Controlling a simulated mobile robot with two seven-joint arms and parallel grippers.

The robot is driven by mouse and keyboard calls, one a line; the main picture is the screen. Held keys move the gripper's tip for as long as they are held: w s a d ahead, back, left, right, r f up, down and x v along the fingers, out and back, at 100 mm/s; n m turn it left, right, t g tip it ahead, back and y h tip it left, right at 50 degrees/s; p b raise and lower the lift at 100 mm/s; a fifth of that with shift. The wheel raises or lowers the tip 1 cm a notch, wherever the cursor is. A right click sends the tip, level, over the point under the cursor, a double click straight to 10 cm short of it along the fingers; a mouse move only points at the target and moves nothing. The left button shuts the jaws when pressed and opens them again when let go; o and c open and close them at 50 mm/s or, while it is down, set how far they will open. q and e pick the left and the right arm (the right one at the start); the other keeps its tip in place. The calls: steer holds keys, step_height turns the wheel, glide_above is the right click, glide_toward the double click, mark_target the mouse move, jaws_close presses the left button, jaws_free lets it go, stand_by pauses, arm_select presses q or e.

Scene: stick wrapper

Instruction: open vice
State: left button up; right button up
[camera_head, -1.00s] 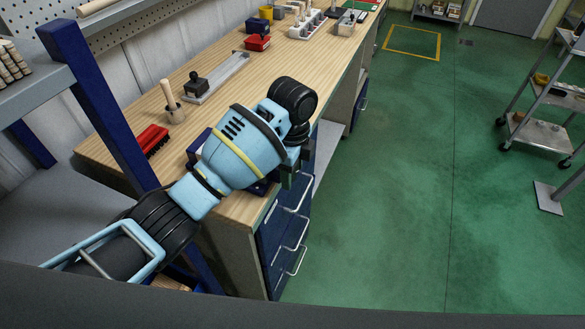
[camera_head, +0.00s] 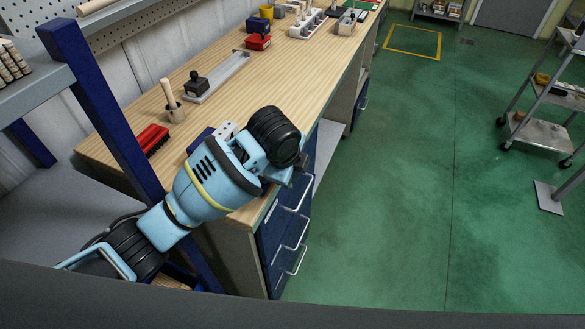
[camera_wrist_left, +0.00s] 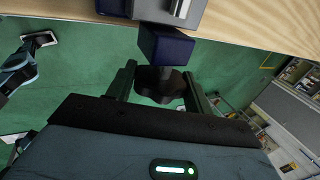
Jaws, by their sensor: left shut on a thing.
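The vice (camera_head: 201,139) is on the near end of the workbench, mostly hidden behind my left arm in the head view. Its blue body and a grey plate with holes (camera_head: 225,130) show there. In the left wrist view, a dark blue block of the vice (camera_wrist_left: 165,45) juts past the bench edge, with a grey metal part above it. A dark round handle (camera_wrist_left: 160,77) extends from the block. My left gripper (camera_wrist_left: 159,92) is shut on this handle, one finger on each side.
The wooden bench top (camera_head: 222,103) holds a red brush (camera_head: 152,139), a peg in a holder (camera_head: 172,105) and a grey rail tray (camera_head: 220,80). A blue shelf post (camera_head: 100,95) stands close to my left arm.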

arm_select(q)
steer(key=shift+t+h, duration=0.4)
steer(key=shift+t, duration=0.6)
steer(key=o, duration=1)
steer(key=shift+c, duration=0.2)
steer(key=shift+s+r, duration=0.1)
steer(key=v, duration=0.7)
steer(key=shift+s+r, duration=0.25)
steer(key=shift+a, duration=0.1)
